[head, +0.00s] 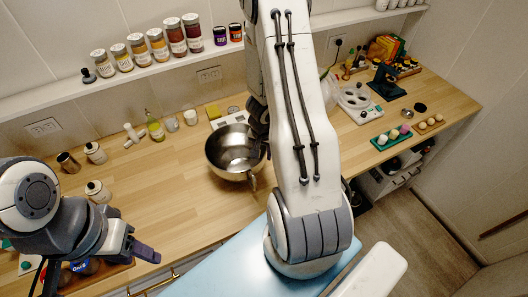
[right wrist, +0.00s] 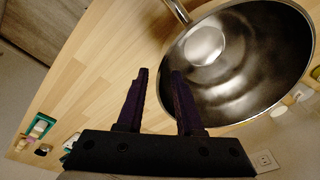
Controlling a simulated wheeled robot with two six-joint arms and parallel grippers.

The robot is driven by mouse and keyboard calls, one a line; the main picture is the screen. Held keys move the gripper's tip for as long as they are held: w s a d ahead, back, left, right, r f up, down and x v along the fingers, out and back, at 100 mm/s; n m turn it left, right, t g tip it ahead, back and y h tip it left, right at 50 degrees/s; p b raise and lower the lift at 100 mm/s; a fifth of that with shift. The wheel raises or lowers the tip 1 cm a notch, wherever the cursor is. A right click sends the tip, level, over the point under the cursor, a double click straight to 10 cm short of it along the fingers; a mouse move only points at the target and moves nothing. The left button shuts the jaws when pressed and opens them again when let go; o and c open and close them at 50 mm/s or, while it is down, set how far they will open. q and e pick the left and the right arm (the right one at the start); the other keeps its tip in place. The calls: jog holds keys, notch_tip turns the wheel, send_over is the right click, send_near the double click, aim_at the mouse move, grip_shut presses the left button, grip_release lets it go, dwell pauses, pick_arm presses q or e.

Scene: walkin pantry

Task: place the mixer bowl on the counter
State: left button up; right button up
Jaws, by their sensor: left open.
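The steel mixer bowl (head: 228,155) is over the middle of the wooden counter (head: 170,190), opening upward, its handle toward the counter's front edge. It looks close to the counter, but its underside is hidden. It fills the upper right of the right wrist view (right wrist: 245,60). My right gripper (head: 259,145) is at the bowl's right side, mostly hidden by my arm in the head view. In the right wrist view its purple fingers (right wrist: 160,75) are apart, one overlapping the bowl's edge and one outside it. My left gripper (head: 150,254) is empty and open at the lower left, away from the bowl.
Jars (head: 158,45) line the shelf above. Canisters (head: 98,191), a bottle (head: 155,126) and a scale (head: 229,118) stand left of and behind the bowl. A white appliance (head: 359,102) and an egg tray (head: 391,138) are to the right.

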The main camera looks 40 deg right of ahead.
jog(key=r, duration=0.1)
jog(key=r+p, duration=0.1)
jog(key=r, duration=0.1)
jog(key=shift+s+a+r+p, duration=0.1)
jog(key=shift+a+p, duration=0.2)
jog(key=w+a+r+n+y, duration=0.1)
jog(key=a+r+n, duration=0.25)
jog(key=a, duration=0.35)
jog(key=w+a+r+n+t+y, duration=0.1)
jog(key=a+r+n, duration=0.1)
jog(key=a+r, duration=0.3)
jog(key=w+a+r+n+y, duration=0.1)
jog(key=w+a+r+n, duration=0.15)
jog(key=a, duration=0.55)
jog(key=s+a+r+n+g+y, duration=0.1)
jog(key=s+a+r+n, duration=0.45)
jog(key=s+a, duration=0.3)
pick_arm(q)
notch_tip(320, 180, up, 3)
jog(key=shift+f, duration=0.2)
pick_arm(e)
jog(key=s+r+n+h, duration=0.1)
jog(key=s+r+n, duration=0.1)
jog(key=s, duration=0.4)
jog(key=s+a+r+n+g+h, duration=0.1)
jog(key=s+r+n, duration=0.2)
jog(key=s, duration=0.3)
jog(key=shift+a+r+n, duration=0.2)
jog(key=shift+r+n, duration=0.1)
jog(key=shift+n, duration=0.15)
